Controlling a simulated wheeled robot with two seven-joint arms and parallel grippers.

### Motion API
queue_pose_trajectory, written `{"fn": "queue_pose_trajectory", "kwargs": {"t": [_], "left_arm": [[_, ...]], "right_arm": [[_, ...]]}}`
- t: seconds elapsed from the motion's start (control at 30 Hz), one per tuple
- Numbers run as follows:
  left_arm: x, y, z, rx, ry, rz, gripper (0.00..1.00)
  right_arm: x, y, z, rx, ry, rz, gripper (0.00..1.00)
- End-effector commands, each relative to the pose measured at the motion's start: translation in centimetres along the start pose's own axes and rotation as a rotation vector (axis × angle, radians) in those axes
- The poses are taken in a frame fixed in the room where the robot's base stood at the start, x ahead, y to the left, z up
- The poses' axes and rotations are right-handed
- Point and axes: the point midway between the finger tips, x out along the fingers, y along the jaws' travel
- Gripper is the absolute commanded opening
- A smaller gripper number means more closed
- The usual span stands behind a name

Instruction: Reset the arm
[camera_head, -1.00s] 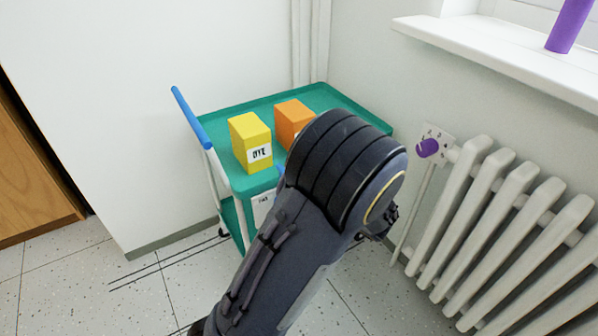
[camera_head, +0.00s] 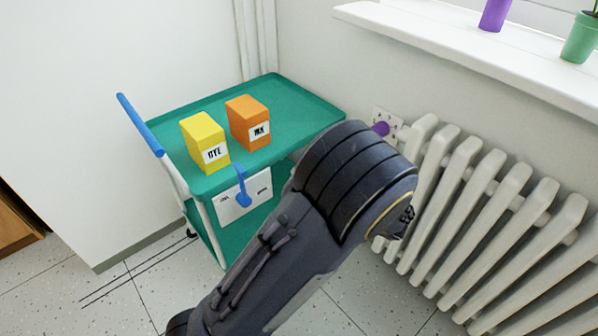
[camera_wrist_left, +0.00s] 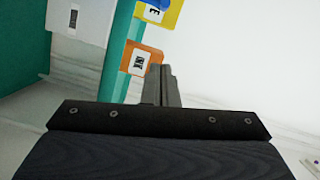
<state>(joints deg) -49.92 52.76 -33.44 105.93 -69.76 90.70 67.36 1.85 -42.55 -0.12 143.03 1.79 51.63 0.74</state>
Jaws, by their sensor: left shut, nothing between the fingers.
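My left arm (camera_head: 330,215) rises from the bottom of the head view, in front of the cart's right side and the radiator. Its gripper is mostly hidden behind the arm there. In the left wrist view my left gripper (camera_wrist_left: 160,72) has its fingers together with nothing between them. Beyond the fingers in that view are an orange box (camera_wrist_left: 129,56) and a yellow box (camera_wrist_left: 172,20), apart from the gripper as far as I can tell. My right gripper is in neither view.
A green cart (camera_head: 290,95) with a blue handle (camera_head: 139,123) carries a yellow box (camera_head: 203,133) and an orange box (camera_head: 246,113). A blue lever (camera_head: 242,187) is on its front panel. A radiator (camera_head: 480,205) and purple knob (camera_head: 381,128) are right, below the windowsill (camera_head: 470,45).

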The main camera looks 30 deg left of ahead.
Motion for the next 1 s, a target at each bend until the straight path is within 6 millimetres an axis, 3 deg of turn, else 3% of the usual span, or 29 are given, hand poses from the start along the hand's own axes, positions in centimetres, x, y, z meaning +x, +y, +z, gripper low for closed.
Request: {"fn": "queue_pose_trajectory", "kwargs": {"t": [0.33,0.43,0.57,0.7,0.83,1.0], "left_arm": [[0.1,0.0,0.1,0.001,-0.003,0.004,0.0],[0.9,0.1,1.0,0.021,-0.05,0.057,0.0],[3.2,0.8,4.8,0.089,-0.213,0.263,0.0],[4.2,1.6,10.6,0.152,-0.404,0.629,0.0],[3.0,1.5,14.7,0.143,-0.491,0.978,0.0],[-0.1,0.0,18.0,0.025,-0.466,1.378,0.0]], "right_arm": [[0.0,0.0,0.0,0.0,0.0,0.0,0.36],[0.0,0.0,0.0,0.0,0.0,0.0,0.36],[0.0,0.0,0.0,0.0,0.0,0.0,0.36],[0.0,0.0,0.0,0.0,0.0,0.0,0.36],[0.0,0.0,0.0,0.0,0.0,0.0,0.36],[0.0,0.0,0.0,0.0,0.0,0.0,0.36]]}}
